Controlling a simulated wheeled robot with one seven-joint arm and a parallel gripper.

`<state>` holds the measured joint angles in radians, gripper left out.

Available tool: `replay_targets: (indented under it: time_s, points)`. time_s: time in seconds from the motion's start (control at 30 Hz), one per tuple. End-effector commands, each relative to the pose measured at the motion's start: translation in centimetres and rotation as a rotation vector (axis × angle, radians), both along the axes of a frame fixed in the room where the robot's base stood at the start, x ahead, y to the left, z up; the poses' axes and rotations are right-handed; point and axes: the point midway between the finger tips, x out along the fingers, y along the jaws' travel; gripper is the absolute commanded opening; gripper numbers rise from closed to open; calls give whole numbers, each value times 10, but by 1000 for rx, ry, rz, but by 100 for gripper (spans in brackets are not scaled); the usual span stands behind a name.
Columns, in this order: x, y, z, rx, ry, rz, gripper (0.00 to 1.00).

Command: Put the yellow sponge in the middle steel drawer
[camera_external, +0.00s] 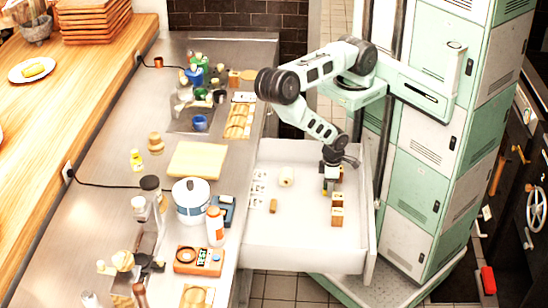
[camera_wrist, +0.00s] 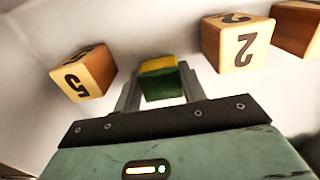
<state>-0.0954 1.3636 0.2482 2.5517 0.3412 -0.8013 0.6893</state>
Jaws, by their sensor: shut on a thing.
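The sponge (camera_wrist: 160,80), with a yellow part and a dark green part, sits between my gripper's fingers (camera_wrist: 158,90) in the wrist view. My gripper (camera_external: 331,184) is shut on it and points down inside the open white drawer (camera_external: 300,238), toward its right side. In the external view the sponge is small and mostly hidden by the fingers. I cannot tell whether it touches the drawer floor.
Wooden number blocks lie in the drawer close to my gripper: a "5" block (camera_wrist: 84,75), a "2" block (camera_wrist: 236,44) and another (camera_wrist: 298,28). A pale roll (camera_external: 286,176) and a small brown block (camera_external: 273,206) lie further left. The steel counter (camera_external: 110,190) is crowded.

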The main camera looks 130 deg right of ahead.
Motion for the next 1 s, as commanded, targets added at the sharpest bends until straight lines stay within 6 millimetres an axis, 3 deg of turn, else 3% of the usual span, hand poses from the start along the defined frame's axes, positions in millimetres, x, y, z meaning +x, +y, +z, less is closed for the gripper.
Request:
replay_targets:
  time_s: [0.2,0.23,0.3,0.67,1.0]
  points:
    - [0,0,-4,0,0,0,20]
    - [0,0,-3,0,0,0,50]
    - [0,0,-2,0,0,0,63]
    - [0,0,1,0,0,0,63]
    - [0,0,41,-1,1,0,63]
